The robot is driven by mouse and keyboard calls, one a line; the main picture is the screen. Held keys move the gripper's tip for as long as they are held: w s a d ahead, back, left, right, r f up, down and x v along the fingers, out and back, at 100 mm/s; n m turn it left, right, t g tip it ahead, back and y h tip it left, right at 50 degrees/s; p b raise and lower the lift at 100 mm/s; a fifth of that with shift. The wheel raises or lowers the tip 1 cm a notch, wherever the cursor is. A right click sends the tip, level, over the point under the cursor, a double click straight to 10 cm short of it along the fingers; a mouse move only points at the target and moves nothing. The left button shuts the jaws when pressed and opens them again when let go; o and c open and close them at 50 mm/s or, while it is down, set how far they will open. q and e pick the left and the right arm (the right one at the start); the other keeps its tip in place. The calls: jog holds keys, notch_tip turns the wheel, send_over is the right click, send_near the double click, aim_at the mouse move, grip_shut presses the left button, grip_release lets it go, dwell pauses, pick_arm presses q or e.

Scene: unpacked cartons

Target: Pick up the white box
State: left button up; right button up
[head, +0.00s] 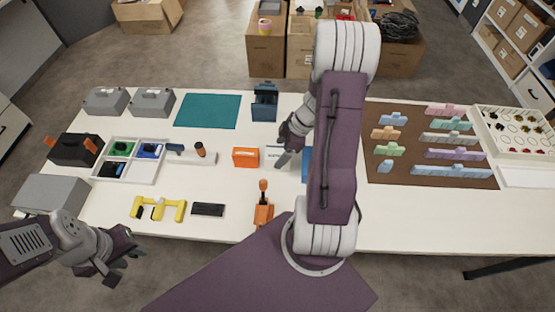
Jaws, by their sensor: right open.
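A small white box (270,154) with dark print lies on the white table, just right of an orange box (245,157). My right arm covers much of the area to its right. My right gripper (284,158) is open and over the right part of the white box, hiding some of it. I cannot tell whether the fingers touch it. My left gripper (122,268) hangs off the table's front edge at the lower left, far from the box. Its jaw opening is not clear.
An orange clamp-like tool (263,213) stands in front of the box, and a dark blue holder (264,102) stands behind. A blue item (306,163) is partly hidden by my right arm. A teal mat (207,111) lies at the back left, bare.

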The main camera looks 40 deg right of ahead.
aim_at(275, 152)
jog(key=shift+d+x, duration=0.2)
jog(key=shift+x, duration=0.8)
jog(key=x, duration=0.4)
jog(key=shift+w+f, duration=0.1)
jog(key=shift+f, duration=0.05)
jog(key=shift+w+f, duration=0.15)
jog(key=shift+f, duration=0.1)
jog(key=shift+r, duration=0.1)
jog(key=c, duration=1.6)
jog(key=shift+o, duration=0.2)
notch_tip(275, 152, up, 10)
jog(key=shift+d+r+p, duration=0.1)
jog(key=shift+r+p, duration=0.05)
jog(key=shift+p, duration=1.05)
notch_tip(275, 152, up, 18)
jog(key=p, duration=0.1)
jog(key=shift+f, duration=0.25)
